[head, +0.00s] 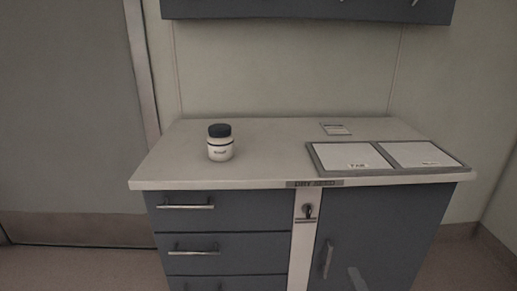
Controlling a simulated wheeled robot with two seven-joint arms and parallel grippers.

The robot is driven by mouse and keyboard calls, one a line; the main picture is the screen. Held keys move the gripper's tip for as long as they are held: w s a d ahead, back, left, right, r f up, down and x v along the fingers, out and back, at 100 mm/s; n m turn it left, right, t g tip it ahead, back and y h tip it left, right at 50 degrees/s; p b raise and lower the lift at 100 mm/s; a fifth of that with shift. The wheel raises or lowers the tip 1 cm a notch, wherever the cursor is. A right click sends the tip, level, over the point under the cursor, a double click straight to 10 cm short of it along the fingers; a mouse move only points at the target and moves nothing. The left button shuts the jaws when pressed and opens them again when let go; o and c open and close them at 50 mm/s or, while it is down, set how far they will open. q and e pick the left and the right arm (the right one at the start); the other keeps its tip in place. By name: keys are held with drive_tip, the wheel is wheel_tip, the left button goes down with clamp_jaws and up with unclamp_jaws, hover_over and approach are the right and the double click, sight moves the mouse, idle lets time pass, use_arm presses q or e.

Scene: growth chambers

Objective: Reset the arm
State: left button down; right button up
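Neither of my grippers can be made out in the head view. A small pale grey shape (357,280) shows at the bottom edge, in front of the cabinet door. I cannot tell whether it is part of my arm. A white jar with a dark lid (220,150) stands upright on the left half of the counter (265,150). Nothing touches it.
A grey tray with two white labelled panels (388,173) lies on the counter's right side. A small card (336,129) lies behind it. Drawers (222,215) and a door with a key lock (307,211) are below. A wall cabinet (300,9) hangs above. The counter's middle is clear.

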use_arm(q)
drive_tip(key=r+p, duration=0.1)
drive_tip(key=p, duration=0.1)
drive_tip(key=w+r+p, duration=0.1)
drive_tip(key=p, duration=0.1)
drive_tip(key=r+p, duration=0.1)
drive_tip(key=p, duration=0.2)
drive_tip(key=shift+w+a+g, duration=0.2)
drive_tip(key=shift+a+g, duration=0.15)
drive_tip(key=shift+g, duration=0.05)
use_arm(e)
drive_tip(key=s+a+f+m+g+y, duration=0.2)
drive_tip(key=s+f+m+g, duration=0.4)
drive_tip(key=m, duration=0.9)
drive_tip(key=shift+s+f+g+y, duration=0.3)
drive_tip(key=shift+s+g+y, duration=0.1)
drive_tip(key=shift+s+g, duration=0.25)
drive_tip(key=shift+a, duration=0.1)
